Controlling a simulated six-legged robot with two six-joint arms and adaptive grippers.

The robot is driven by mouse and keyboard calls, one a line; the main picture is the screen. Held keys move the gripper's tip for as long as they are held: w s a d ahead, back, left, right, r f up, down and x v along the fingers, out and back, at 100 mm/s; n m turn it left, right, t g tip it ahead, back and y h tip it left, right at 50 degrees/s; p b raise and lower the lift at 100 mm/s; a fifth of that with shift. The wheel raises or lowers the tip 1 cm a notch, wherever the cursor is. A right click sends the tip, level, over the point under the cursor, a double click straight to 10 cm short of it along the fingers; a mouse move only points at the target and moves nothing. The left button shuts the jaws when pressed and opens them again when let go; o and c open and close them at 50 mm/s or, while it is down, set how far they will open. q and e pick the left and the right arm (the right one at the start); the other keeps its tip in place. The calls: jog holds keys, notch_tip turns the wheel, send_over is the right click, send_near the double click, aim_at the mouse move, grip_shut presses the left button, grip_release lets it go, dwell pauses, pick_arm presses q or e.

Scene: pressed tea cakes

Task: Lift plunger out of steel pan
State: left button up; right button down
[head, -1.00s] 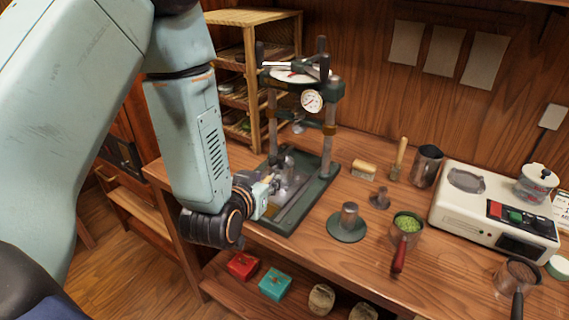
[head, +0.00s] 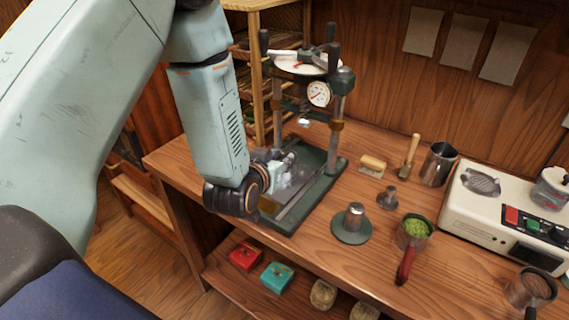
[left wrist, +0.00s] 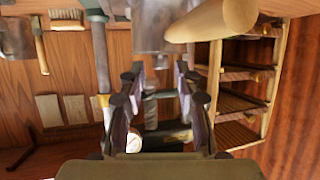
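In the head view my left gripper (head: 283,168) is low inside the green press, at the shiny steel pan (head: 298,180) on the press base. It partly hides the pan, and I cannot clearly make out the plunger there. In the left wrist view my left gripper's fingers (left wrist: 158,75) stand apart, with background visible between them. Blurred grey metal, apparently the pan (left wrist: 168,22), lies beyond the tips, beside a thick wooden handle (left wrist: 215,20). I see nothing clamped between the fingers. My right gripper is not in view.
A wooden shelf (head: 258,85) stands behind.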

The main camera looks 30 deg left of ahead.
aim_at(283, 155)
pick_arm(q)
jog(key=x, duration=0.3)
jog(key=shift+s+a+f, duration=0.1)
jog(key=shift+d, duration=0.2)
jog(key=shift+w+a+f, duration=0.1)
jog(key=shift+w+a, duration=0.15)
jog(key=shift+w, duration=0.1)
jog(key=shift+c, duration=1.9)
jog(key=shift+s+d+r, duration=0.15)
jog(key=shift+d+r, duration=0.05)
grip_shut()
jog(key=shift+a, duration=0.15)
